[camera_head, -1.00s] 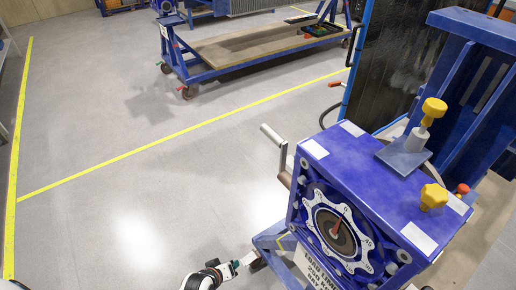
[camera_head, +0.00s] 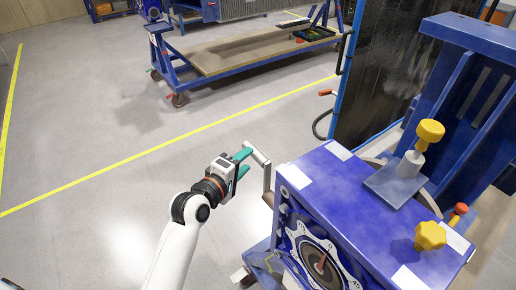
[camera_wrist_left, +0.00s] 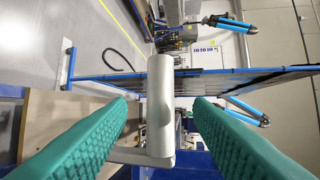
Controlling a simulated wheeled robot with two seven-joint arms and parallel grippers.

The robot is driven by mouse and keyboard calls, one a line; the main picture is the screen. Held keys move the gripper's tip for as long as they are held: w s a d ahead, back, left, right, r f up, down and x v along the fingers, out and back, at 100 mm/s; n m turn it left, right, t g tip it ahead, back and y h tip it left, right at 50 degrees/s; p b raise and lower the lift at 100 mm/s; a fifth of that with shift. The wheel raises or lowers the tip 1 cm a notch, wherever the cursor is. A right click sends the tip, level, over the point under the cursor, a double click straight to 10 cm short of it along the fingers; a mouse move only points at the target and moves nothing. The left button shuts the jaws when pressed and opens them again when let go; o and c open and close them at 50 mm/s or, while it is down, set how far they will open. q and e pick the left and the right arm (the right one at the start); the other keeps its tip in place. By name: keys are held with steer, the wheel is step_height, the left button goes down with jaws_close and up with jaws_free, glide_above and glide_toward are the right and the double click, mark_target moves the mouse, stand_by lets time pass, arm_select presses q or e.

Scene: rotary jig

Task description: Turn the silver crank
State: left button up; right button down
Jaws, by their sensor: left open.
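The silver crank (camera_head: 267,177) sticks out from the left side of the blue jig box (camera_head: 345,195), with its grip pointing up and to the left. My left gripper (camera_head: 245,163) is open beside the crank's grip, its teal fingers pointing toward it. In the left wrist view, the crank's silver grip (camera_wrist_left: 160,100) stands between the two open teal fingers (camera_wrist_left: 160,125), with a visible gap on both sides. The fingers are not closed on it. My right gripper is not in view.
Yellow knobs (camera_head: 430,131) stand on top of the jig box, and a dial (camera_head: 320,262) is on its front. A blue upright frame (camera_head: 470,100) rises behind it. A blue cart (camera_head: 240,55) stands at the back. The floor to the left is clear.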

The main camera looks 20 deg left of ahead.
mark_target(258, 150)
arm_select(q)
steer(key=x, duration=0.7)
steer(key=shift+w+p, duration=0.2)
steer(key=shift+p, duration=0.1)
steer(key=shift+c, duration=0.6)
jaws_close()
steer(key=shift+f, duration=0.1)
stand_by(0.3)
